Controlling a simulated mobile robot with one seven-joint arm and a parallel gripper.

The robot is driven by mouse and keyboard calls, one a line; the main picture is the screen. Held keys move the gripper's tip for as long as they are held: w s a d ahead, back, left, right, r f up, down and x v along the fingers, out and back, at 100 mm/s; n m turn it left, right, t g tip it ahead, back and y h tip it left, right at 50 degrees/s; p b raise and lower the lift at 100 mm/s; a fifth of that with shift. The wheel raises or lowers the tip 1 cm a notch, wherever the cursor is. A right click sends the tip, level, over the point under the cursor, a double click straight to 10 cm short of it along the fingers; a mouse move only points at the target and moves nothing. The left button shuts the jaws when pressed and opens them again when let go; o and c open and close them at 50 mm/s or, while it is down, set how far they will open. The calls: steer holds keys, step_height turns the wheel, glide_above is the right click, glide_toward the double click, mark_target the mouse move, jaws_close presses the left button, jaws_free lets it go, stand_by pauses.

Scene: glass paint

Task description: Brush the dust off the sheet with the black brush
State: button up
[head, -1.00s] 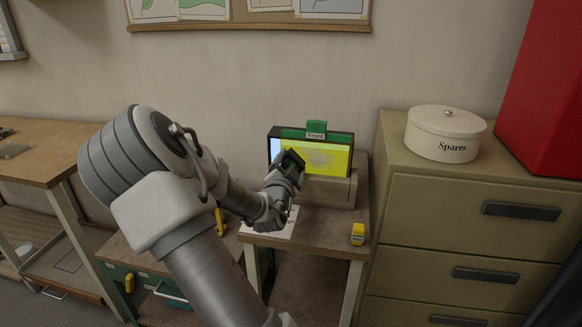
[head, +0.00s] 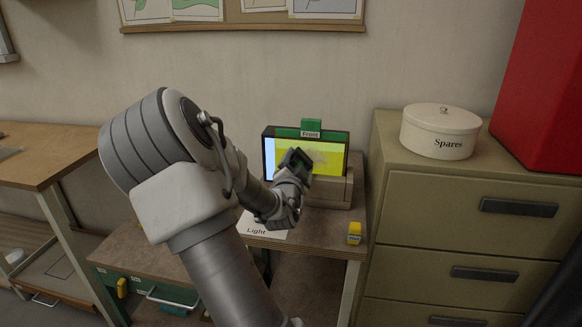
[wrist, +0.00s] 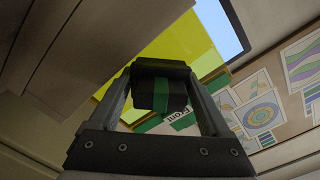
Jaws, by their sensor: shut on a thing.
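The yellow sheet (head: 326,160) stands upright in a dark frame with a green "Front" clip (head: 311,128) on top. A greyish dusty patch shows on its face, partly hidden by my gripper. My gripper (head: 297,160) is in front of the sheet's left part. In the wrist view, my gripper (wrist: 160,85) is shut on a black block with a green band, which looks like the black brush (wrist: 146,92). The yellow sheet (wrist: 170,50) shows behind it. Whether the brush touches the sheet I cannot tell.
The frame sits behind a wooden ledge (head: 330,193) on a small table. A yellow block (head: 354,233) stands at its front right, and a "Light" paper (head: 262,230) lies at left. A drawer cabinet (head: 460,220) with a "Spares" tin (head: 440,132) stands close on the right.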

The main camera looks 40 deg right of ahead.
mark_target(331, 161)
steer(key=shift+s+d+f+b, duration=0.1)
steer(key=shift+s+d+b, duration=2)
steer(key=shift+s+d, duration=0.65)
steer(key=shift+s, duration=0.25)
steer(key=shift+b, duration=0.4)
